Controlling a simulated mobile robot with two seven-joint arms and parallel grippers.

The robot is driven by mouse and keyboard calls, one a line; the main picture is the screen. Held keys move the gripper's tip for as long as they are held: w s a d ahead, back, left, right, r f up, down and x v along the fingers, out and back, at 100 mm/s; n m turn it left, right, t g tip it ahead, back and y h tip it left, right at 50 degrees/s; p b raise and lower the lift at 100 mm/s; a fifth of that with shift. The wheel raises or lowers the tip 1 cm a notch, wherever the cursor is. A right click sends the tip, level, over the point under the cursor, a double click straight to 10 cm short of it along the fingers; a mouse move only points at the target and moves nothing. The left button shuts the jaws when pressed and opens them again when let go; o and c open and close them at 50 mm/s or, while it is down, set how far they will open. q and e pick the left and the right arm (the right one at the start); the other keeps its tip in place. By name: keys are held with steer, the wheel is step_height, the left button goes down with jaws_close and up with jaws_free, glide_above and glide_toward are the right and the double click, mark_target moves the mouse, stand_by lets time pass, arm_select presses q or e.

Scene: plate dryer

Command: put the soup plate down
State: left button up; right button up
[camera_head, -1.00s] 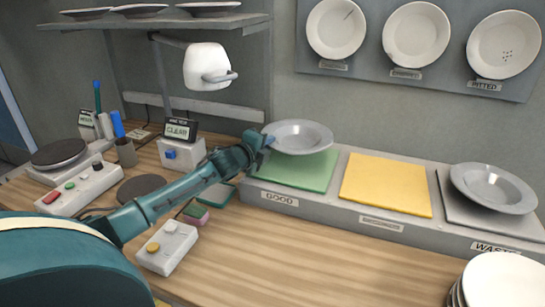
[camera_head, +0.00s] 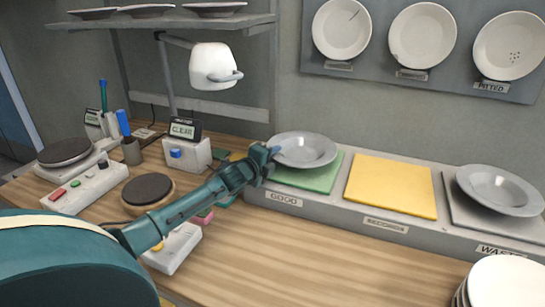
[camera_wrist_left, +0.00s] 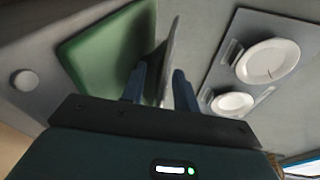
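The grey soup plate (camera_head: 304,150) is over the back part of the green mat (camera_head: 316,181) labelled GOOD. It looks slightly above the mat; contact cannot be made out. My left gripper (camera_head: 272,155) is at its left rim, and the plate appears held there. In the left wrist view the plate (camera_wrist_left: 168,60) is nearly edge-on between the two blue fingers (camera_wrist_left: 160,75), with the green mat (camera_wrist_left: 105,45) to its left. The exact grip contact is partly hidden. My right gripper is not in view.
A yellow mat (camera_head: 392,185) lies empty. Another grey plate (camera_head: 499,189) rests on the WASTE pad at the right. Stacked white plates (camera_head: 506,283) stand at the lower right. A lamp (camera_head: 214,64) hangs at the left.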

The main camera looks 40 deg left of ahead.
arm_select(q)
steer(key=shift+o, duration=0.2)
steer(key=shift+r, duration=0.25)
steer(key=shift+s+f, duration=0.15)
steer(key=shift+s, duration=0.15)
steer(key=s+r, duration=0.2)
steer(key=s, duration=0.9)
steer(key=shift+d+b, duration=0.35)
steer(key=shift+d, duration=0.05)
steer(key=shift+r, duration=0.1)
